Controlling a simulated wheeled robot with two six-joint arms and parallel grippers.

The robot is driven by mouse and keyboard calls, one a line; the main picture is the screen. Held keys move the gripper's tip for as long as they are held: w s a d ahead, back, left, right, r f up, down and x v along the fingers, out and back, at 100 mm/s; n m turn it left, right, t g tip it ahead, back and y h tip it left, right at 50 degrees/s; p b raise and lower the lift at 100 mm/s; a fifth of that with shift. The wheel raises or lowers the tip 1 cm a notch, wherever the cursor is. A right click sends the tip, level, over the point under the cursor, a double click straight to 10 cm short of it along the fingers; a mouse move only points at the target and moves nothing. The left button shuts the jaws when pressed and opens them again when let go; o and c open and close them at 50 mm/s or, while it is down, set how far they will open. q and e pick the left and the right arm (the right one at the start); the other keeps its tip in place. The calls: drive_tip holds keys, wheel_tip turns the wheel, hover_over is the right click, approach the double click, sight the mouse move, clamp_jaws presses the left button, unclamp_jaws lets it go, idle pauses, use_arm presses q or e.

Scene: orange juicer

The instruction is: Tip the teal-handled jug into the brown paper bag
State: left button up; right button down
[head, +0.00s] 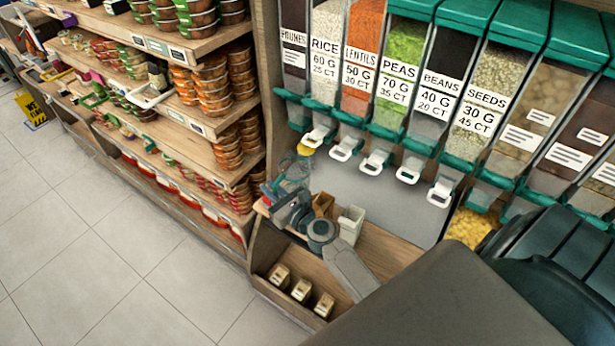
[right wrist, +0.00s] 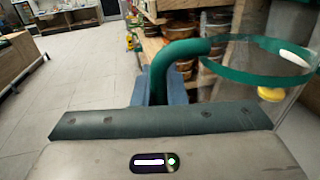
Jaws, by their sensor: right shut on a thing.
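The clear jug (head: 296,168) stands out faintly at the left end of the dispenser shelf. Its teal handle (right wrist: 160,68) and teal rim (right wrist: 245,78) show in the right wrist view. My right gripper (head: 283,200) is shut on the handle, with a blue finger on each side of it (right wrist: 159,92). The brown paper bag (head: 323,203) stands on the wooden shelf, just right of the gripper and partly hidden by my right arm. I cannot tell what is in the jug or how far it is tilted. My left gripper is not in view.
Dispensers with teal lids and white levers (head: 343,149) hang behind. Several small boxes (head: 301,290) sit on the lower shelf.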

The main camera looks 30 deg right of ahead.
drive_tip(key=s+a, duration=0.3)
drive_tip(key=a, duration=0.4)
drive_tip(key=shift+a, duration=0.25)
idle(0.3)
drive_tip(key=shift+d, duration=0.1)
